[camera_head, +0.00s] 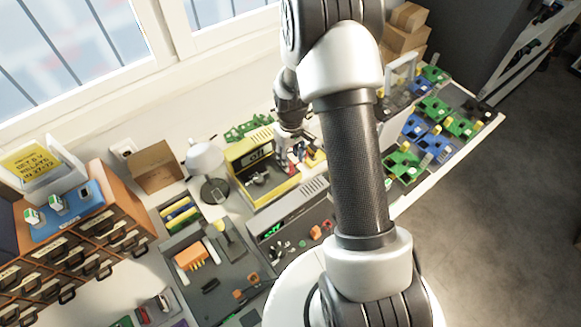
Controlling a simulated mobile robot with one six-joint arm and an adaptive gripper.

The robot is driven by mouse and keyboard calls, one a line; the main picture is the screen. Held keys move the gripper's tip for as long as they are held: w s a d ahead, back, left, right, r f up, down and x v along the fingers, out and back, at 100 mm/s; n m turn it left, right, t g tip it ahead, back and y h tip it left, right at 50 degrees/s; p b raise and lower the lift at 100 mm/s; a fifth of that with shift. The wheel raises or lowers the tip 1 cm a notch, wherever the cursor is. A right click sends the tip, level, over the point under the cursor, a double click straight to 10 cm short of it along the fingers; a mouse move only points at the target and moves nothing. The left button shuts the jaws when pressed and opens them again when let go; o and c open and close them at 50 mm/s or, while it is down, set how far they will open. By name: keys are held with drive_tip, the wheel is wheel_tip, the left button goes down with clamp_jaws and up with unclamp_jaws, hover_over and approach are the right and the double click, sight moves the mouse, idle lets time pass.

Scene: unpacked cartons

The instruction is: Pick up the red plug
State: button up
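My gripper (299,158) is at the end of my arm, pointing down beside the yellow-framed device (270,190) on the bench. It is small and partly shaded, so I cannot tell whether its fingers are open or shut, or whether they hold anything. A small red-orange piece (315,232) that may be the red plug sits by the front of the grey device (290,213) with a green display. It is below the gripper in the picture and apart from it. No plug can be identified for certain at this size.
A grey tray (212,298) holds an orange connector block (190,257). A white lamp (206,165) and an open carton (155,167) stand at the back left. Green and blue boards (437,108) cover the right of the bench. My arm hides the middle.

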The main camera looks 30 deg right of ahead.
sight(291, 163)
wheel_tip(291, 163, down, 4)
drive_tip(key=shift+r+b, duration=0.1)
drive_tip(key=shift+b, duration=0.25)
drive_tip(key=shift+a, duration=0.1)
drive_tip(key=shift+c, duration=0.3)
drive_tip(key=c, duration=0.8)
